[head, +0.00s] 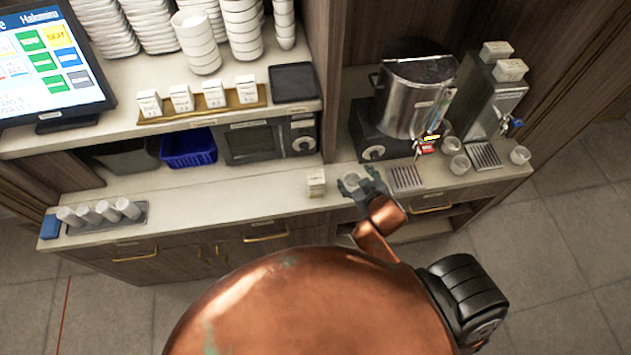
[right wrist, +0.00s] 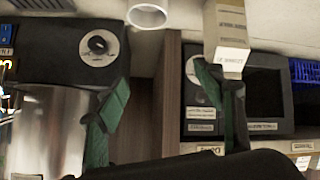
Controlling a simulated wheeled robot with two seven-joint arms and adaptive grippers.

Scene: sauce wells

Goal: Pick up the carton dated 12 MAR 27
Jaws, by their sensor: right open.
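A small pale carton (head: 316,182) stands alone on the lower counter; a carton (right wrist: 228,35) with printed labels also shows at the top of the right wrist view, beside one finger. Several similar cartons (head: 181,98) stand in a row on a wooden tray (head: 200,109) on the upper shelf. I cannot read a date on any carton. My right gripper (head: 358,179) is open over the counter, just right of the lone carton. Its green fingers show in the right wrist view (right wrist: 163,78) with nothing held between them. My left gripper is not in view.
A white cup (head: 352,182) stands by my right fingers. A metal urn (head: 416,95) and a drip grate (head: 406,178) are to the right, with two boxes (head: 510,69) on a dispenser.

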